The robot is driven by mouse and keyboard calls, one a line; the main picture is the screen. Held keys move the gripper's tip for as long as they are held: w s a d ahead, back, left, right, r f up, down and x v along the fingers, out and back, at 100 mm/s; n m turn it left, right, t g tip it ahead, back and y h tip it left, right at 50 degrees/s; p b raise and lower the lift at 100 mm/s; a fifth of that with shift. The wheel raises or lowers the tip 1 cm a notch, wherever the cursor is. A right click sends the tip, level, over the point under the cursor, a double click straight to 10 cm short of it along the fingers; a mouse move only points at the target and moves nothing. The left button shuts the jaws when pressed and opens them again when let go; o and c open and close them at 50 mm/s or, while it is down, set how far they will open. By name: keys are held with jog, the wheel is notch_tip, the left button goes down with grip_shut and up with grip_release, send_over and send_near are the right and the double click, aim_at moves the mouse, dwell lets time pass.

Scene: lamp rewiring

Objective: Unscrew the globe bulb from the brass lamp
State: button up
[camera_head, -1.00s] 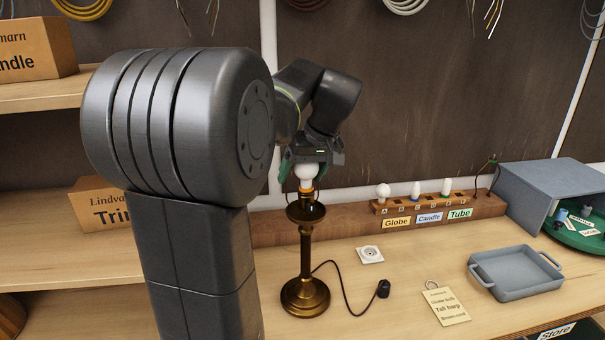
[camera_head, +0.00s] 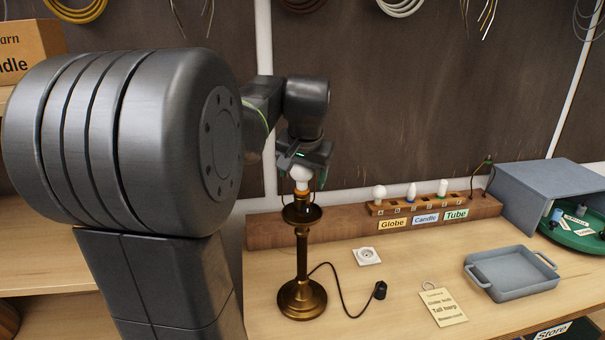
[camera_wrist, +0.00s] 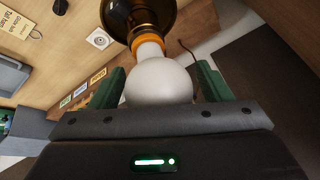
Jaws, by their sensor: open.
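The brass lamp (camera_head: 302,255) stands upright on the bench with its cord and plug (camera_head: 380,290) lying to its right. The white globe bulb (camera_head: 301,175) sits in the lamp's socket at the top, above an orange ring. My gripper (camera_head: 302,178) is over the bulb from above. In the wrist view the bulb (camera_wrist: 160,82) lies between the two green fingers of my gripper (camera_wrist: 160,88), with a visible gap at least on the right side. The jaws are open. The bulb's neck meets the orange ring (camera_wrist: 149,42) of the lamp (camera_wrist: 150,12).
A wooden rack (camera_head: 425,206) at the back holds bulbs above Globe, Candle and Tube labels. A grey tray (camera_head: 512,277), a paper tag (camera_head: 443,306) and a wall-type socket (camera_head: 367,256) lie on the bench. A grey box (camera_head: 545,190) covers part of a green turntable (camera_head: 580,240).

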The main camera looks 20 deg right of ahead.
jog(key=c, duration=0.9)
jog(key=shift+r+n+p, duration=0.1)
jog(key=shift+n+p, duration=0.25)
jog(key=shift+n, duration=0.15)
jog(key=shift+c, duration=0.2)
jog(key=n+y, duration=0.1)
jog(key=n, duration=0.1)
jog(key=n+y, duration=0.1)
jog(key=n, duration=0.2)
jog(key=shift+a+n+y, duration=0.3)
jog(key=shift+a+y, duration=0.1)
jog(key=shift+a+n+y, duration=0.1)
jog(key=shift+n+y, duration=0.3)
jog(key=shift+n, duration=0.4)
jog(key=n, duration=0.2)
jog(key=n+g+y, duration=0.1)
jog(key=shift+a+n, duration=0.2)
jog(key=shift+n, duration=0.2)
jog(key=n, duration=0.1)
jog(key=n+g+y, duration=0.1)
jog(key=n, duration=0.2)
jog(key=shift+s+a+g, duration=0.2)
jog(key=shift+a+g, duration=0.05)
jog(key=shift+g, duration=0.05)
